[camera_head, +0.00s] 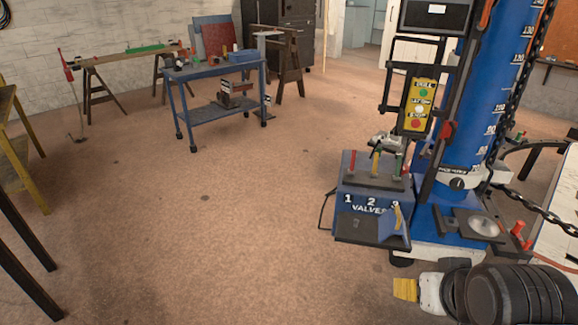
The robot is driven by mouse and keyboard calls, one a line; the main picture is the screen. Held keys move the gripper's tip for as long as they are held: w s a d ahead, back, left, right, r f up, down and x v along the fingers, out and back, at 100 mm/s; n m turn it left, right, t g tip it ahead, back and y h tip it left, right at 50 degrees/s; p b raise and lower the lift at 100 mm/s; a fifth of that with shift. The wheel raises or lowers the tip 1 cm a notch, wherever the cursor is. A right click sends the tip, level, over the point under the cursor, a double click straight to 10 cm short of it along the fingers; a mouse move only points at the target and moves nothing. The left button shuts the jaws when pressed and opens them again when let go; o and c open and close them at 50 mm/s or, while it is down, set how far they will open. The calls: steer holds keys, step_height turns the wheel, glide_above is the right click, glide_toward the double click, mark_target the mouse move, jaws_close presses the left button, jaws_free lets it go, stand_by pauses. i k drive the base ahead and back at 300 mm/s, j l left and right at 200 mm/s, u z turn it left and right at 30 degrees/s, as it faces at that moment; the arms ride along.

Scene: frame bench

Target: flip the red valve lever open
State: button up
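A red lever (353,162) stands roughly upright at the left of a row on a blue valve box (347,201) marked "VALVES". A yellow lever (376,160) and a green lever (399,165) stand to its right. The numbers 1 and 2 show on the box front. What looks like my gripper (405,289), a yellow tip on a white and black arm end, is at the bottom right. It is below and right of the valve box, apart from the red lever. Its fingers are too unclear to tell open from shut.
A blue column (482,95) with a scale and a hanging chain (545,215) rises right of the box. A yellow button pendant (419,105) hangs above it. A blue cart (212,90) and sawhorses stand at the back left. The floor left of the box is clear.

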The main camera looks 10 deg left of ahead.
mark_target(352, 172)
steer(key=i+j+z, duration=0.4)
steer(key=i+j, duration=0.3)
steer(key=i, duration=0.25)
steer(key=i+j+z, duration=0.35)
steer(key=i+j, duration=0.5)
steer(key=j, duration=0.15)
steer(key=i+l, duration=0.25)
steer(key=i, duration=0.25)
